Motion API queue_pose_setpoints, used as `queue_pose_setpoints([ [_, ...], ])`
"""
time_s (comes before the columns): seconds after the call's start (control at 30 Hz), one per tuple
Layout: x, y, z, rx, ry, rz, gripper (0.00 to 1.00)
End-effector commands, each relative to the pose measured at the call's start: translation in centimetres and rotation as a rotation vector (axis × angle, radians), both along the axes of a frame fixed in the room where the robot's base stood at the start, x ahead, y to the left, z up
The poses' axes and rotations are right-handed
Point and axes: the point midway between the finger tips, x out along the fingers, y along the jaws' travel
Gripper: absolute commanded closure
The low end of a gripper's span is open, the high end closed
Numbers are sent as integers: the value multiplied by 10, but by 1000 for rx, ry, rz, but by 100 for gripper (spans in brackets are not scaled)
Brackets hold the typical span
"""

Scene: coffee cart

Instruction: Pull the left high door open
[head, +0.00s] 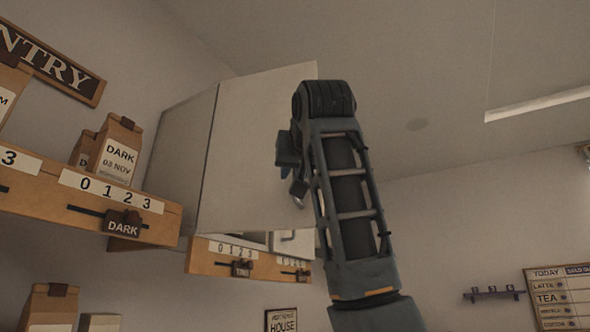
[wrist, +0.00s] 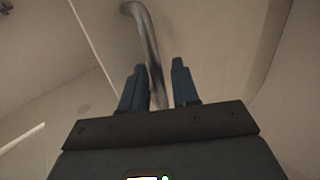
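The left high door (head: 257,150) is a pale panel on the wall cabinet in the head view. It stands ajar, its right edge swung out toward me. In the wrist view the door surface (wrist: 215,35) fills the middle. Its metal bar handle (wrist: 148,40) runs down between the two dark blue fingers of my gripper (wrist: 159,85). The fingers are apart, with a gap showing between the handle and the right finger. In the head view my gripper (head: 292,165) is in front of the door, partly hidden by my arm.
The cabinet's side wall (head: 178,150) is at left. Below the door show part of the cabinet front and another handle (head: 290,237). A wooden shelf (head: 70,195) with coffee bags (head: 115,150) is left; a numbered wooden rail (head: 240,262) runs underneath. Space right of my arm is clear.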

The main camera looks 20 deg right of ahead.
Motion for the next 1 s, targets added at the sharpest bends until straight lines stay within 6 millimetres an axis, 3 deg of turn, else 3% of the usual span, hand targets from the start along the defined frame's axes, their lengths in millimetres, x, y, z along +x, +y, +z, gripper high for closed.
queue_pose_setpoints([
  [0.17,-8,2,-1,1,-2,0,70],
  [0.6,-69,17,-1,0,-3,1,70],
  [1.0,-76,18,0,0,0,0,70],
])
